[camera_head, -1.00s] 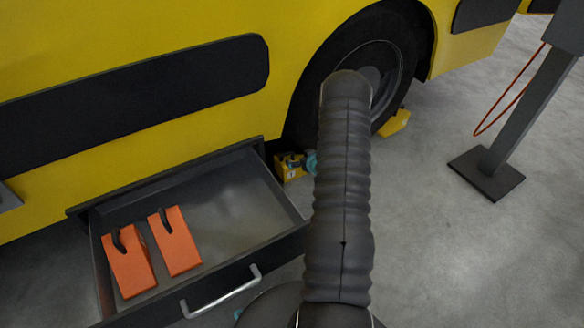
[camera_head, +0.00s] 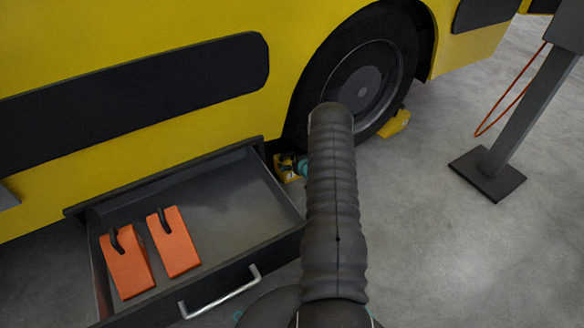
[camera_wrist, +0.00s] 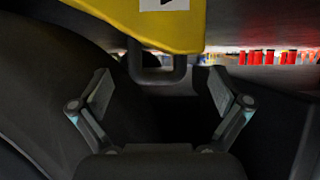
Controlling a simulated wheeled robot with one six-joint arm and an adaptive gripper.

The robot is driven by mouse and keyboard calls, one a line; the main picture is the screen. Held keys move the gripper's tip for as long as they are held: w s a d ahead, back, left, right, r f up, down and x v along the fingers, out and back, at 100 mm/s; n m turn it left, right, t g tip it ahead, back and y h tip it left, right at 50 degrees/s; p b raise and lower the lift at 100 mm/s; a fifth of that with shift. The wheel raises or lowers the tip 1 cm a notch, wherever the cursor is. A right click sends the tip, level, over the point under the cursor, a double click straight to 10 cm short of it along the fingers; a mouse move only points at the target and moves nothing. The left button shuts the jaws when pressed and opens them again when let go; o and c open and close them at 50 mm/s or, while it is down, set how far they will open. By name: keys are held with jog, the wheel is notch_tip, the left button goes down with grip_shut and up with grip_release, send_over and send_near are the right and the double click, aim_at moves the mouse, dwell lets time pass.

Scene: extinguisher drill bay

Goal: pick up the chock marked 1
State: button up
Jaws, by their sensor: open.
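A yellow chock (camera_head: 281,173) stands on the floor against the left side of the bus wheel in the head view, partly covered by my gripper. In the wrist view the yellow chock (camera_wrist: 140,22) fills the top, with a white label whose mark is cut off. Its dark loop handle (camera_wrist: 180,74) lies between my fingertips. My gripper (camera_wrist: 160,88) is open, one finger on each side of the handle, with gaps visible. In the head view my gripper (camera_head: 300,167) is mostly hidden behind my arm.
A second yellow chock (camera_head: 396,123) sits right of the wheel (camera_head: 362,85). An open drawer (camera_head: 232,200) at left holds two orange chocks (camera_head: 128,265) (camera_head: 175,243) with dark handles. A grey post (camera_head: 520,115) stands at right. The floor between wheel and post is clear.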

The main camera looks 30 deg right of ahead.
aim_at(286, 160)
jog(key=x, duration=0.5)
jog(key=shift+b, duration=0.3)
jog(key=shift+r, duration=0.15)
jog(key=c, duration=1.7)
